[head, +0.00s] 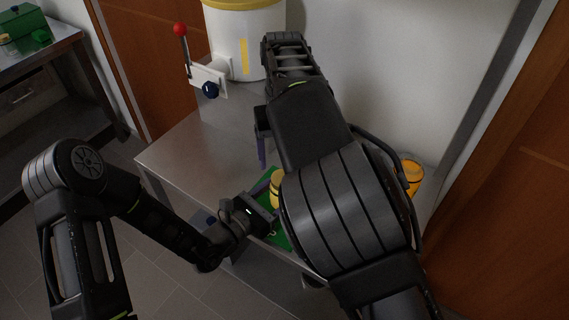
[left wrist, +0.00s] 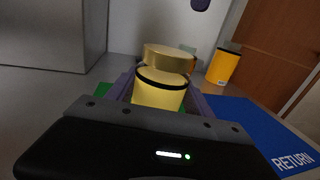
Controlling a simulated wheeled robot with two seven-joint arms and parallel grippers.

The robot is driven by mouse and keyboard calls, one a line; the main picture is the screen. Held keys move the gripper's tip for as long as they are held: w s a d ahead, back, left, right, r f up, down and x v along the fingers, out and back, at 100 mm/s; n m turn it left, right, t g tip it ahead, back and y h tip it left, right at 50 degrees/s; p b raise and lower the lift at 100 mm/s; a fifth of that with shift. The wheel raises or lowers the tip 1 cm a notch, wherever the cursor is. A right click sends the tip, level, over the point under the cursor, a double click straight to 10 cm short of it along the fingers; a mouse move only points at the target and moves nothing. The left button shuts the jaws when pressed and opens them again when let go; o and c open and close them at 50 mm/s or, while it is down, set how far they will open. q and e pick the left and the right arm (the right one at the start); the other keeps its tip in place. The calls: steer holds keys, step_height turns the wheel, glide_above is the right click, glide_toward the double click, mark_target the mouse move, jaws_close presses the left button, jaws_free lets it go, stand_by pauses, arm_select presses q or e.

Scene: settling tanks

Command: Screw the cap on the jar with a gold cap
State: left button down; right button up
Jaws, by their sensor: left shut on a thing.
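A yellow jar (left wrist: 158,92) with a dark band stands between the purple fingers of my left gripper (left wrist: 162,98), which is shut on it. In the head view a little of the jar (head: 276,186) shows beside my left gripper (head: 268,198). A gold cap (left wrist: 169,56) shows at the jar's top and slightly right in the left wrist view; I cannot tell whether it is seated on it. My right gripper (head: 262,152) points down above the table, beyond the jar. Its fingers overlap, so its opening is unclear, and no held thing shows.
The metal table (head: 190,150) has bare room at left. A green mat (head: 283,238) lies near the jar, and a blue mat marked RETURN (left wrist: 245,118) lies at right. A yellow-orange container (head: 413,172) stands right, behind my right arm. A white tank (head: 238,40) and red-knobbed lever (head: 180,30) stand at the back.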

steer(key=shift+r, duration=0.2)
arm_select(q)
steer(key=shift+c, duration=1.5)
jaws_free()
steer(key=shift+a, duration=0.1)
steer(key=b+v, duration=0.1)
steer(key=v, duration=0.6)
steer(key=shift+s+a+b, duration=0.15)
steer(key=shift+b, duration=0.25)
arm_select(e)
steer(key=shift+f, duration=0.9)
arm_select(q)
steer(key=shift+s+a, duration=0.1)
steer(key=shift+s, duration=0.1)
